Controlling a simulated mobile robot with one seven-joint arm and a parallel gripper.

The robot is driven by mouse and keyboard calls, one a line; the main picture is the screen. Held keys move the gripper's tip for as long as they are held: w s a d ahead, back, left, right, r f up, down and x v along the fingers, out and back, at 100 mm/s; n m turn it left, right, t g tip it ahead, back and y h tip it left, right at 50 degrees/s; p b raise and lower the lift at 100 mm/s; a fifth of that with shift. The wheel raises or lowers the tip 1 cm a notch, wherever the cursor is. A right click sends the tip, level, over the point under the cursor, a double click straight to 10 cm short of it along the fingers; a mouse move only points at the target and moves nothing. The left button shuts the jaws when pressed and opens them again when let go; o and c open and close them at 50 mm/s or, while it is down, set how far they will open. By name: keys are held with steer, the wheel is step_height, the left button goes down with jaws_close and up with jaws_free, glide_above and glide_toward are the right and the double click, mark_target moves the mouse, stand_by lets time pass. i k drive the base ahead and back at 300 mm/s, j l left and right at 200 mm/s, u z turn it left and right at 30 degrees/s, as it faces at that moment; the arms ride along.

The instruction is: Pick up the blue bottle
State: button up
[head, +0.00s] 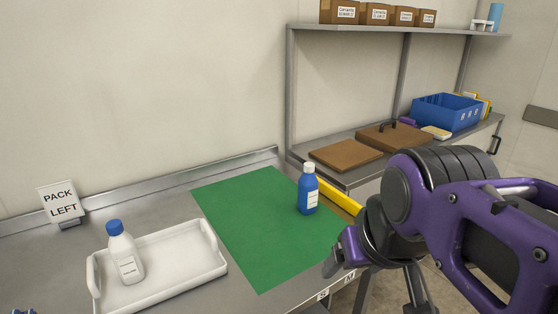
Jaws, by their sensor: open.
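The blue bottle (307,195) stands upright near the right edge of the green mat (240,215). It has a blue body, a white cap or neck band and a white label low on its front. My gripper (338,262) is at the lower right of the head view, to the right of and nearer than the bottle, apart from it. Its jaws are open; the fingers are partly hidden by my purple arm, and I see nothing held.
A white bottle with a blue cap (124,252) stands in a white tray (190,262) at the left. A "PACK LEFT" sign (60,203) stands behind it. A yellow bar (338,197) lies right of the bottle. A side bench holds brown boards (346,154) and a blue crate (446,112).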

mark_target(308, 185)
steer(key=i+l+u, duration=0.15)
steer(key=l+u, duration=0.15)
steer(key=i+l+u, duration=0.15)
steer(key=l+u, duration=0.15)
steer(key=l, duration=0.2)
steer(key=l+u, duration=0.3)
steer(key=l, duration=0.15)
steer(key=k+l+z, duration=0.3)
steer(key=l, duration=0.25)
steer(key=i+j+u, duration=0.35)
steer(key=i+j, duration=0.05)
steer(key=j, duration=0.05)
